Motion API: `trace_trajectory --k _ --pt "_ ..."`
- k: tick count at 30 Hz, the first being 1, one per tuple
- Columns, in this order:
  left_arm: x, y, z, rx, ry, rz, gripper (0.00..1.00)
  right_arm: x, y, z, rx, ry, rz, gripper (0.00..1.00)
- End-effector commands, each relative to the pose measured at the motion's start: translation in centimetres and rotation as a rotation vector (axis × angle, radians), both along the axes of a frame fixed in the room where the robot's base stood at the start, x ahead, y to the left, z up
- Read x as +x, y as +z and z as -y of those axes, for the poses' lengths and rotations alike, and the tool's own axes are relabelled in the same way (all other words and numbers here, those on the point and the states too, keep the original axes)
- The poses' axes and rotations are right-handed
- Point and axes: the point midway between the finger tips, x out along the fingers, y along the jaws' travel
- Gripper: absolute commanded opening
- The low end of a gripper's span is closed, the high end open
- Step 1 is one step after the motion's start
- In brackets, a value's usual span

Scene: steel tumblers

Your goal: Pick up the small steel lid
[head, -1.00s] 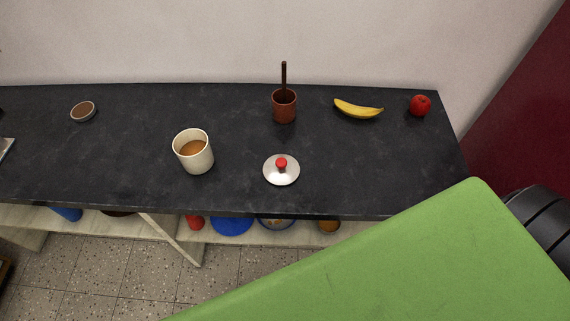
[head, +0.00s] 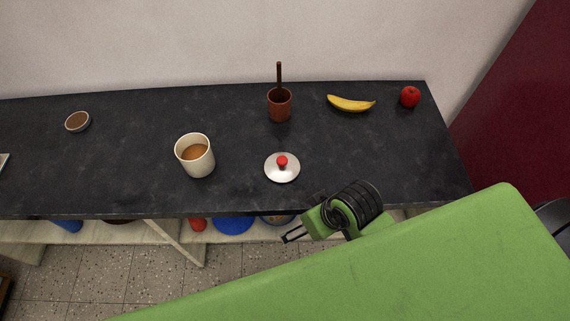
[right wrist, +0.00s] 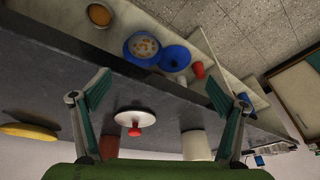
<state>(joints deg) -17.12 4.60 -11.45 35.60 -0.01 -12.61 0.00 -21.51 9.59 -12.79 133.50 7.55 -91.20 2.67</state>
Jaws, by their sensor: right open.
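The small steel lid (head: 282,174) lies flat on the dark counter near its front edge, with a red knob (head: 282,161) on top. My right gripper (head: 301,217) is over the counter's front edge, in front of the lid and slightly right of it. In the right wrist view the lid (right wrist: 134,118) shows between the two spread fingers of the right gripper (right wrist: 158,92), beyond them and untouched. The right gripper is open and empty. My left gripper is not in view.
A cream mug with brown liquid (head: 196,163) stands left of the lid. A reddish-brown cup with a stick (head: 279,106) stands behind it. A banana (head: 351,103), a red apple (head: 410,97) and a small bowl (head: 78,121) are farther off. Shelves below hold blue dishes (head: 233,226).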

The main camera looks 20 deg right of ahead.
Motion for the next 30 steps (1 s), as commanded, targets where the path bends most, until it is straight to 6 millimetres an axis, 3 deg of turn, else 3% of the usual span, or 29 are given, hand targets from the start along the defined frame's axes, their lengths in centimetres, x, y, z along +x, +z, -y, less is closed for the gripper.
trace_trajectory --k 9,15,20,30 --pt "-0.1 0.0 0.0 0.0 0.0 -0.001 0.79 5.8 1.5 -5.5 0.066 0.166 -0.023 0.89" --pt "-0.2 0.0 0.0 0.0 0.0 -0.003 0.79 9.8 3.2 -7.3 0.043 0.276 -0.08 0.89" --pt "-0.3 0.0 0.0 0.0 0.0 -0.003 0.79 12.9 5.2 -6.6 -0.017 0.32 -0.139 0.89" --pt "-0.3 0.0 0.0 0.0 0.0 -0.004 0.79 18.6 11.2 -1.6 -0.162 0.274 -0.254 0.89"
